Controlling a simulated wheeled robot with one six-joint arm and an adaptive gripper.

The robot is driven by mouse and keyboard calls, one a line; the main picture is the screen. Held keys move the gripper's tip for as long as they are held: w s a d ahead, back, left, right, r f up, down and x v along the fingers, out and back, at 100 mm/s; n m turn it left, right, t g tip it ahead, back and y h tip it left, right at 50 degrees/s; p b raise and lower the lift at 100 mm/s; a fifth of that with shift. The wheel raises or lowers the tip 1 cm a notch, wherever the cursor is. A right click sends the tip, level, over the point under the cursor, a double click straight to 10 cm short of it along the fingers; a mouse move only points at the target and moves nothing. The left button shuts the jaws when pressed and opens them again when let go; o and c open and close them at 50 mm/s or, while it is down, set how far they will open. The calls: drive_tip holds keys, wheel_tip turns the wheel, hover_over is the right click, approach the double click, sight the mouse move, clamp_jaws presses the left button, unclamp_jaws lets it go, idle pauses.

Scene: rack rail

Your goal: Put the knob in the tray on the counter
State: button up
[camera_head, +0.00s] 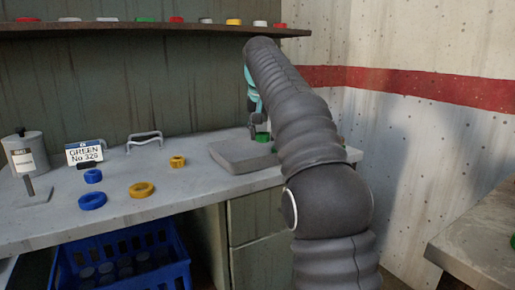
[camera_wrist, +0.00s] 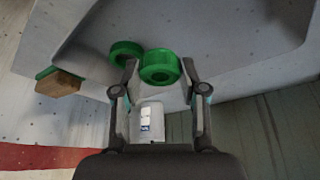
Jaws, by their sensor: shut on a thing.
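My gripper (camera_wrist: 160,78) is shut on a green ring-shaped knob (camera_wrist: 160,66), which sits between its fingertips. In the head view the gripper (camera_head: 257,122) points down at the back right of the grey tray (camera_head: 228,161), with green (camera_head: 262,137) showing just below it. A second green ring (camera_wrist: 125,52) lies beside and below the held knob in the wrist view. It seems to lie on the tray floor (camera_wrist: 90,62). My arm hides the right part of the counter (camera_head: 190,190).
A sign reading GREEN No 320 (camera_head: 85,152) stands at the left of the counter. Blue rings (camera_head: 92,200), a yellow ring (camera_head: 141,190) and an orange one (camera_head: 178,161) lie left of the tray. A shelf (camera_head: 150,29) with colored caps runs above. A blue crate (camera_head: 120,265) is below.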

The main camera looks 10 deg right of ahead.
sight(258, 139)
drive_tip(key=shift+w+a+f, duration=0.2)
drive_tip(key=shift+a+f, duration=0.15)
drive_tip(key=shift+a, duration=0.15)
drive_tip(key=shift+f+b, duration=0.55)
drive_tip(key=shift+f, duration=1.45)
drive_tip(key=shift+f, duration=0.1)
drive_tip(key=o, duration=1.3)
drive_tip(key=shift+c, duration=0.2)
drive_tip(key=p+v, duration=0.1)
drive_tip(key=v, duration=1.1)
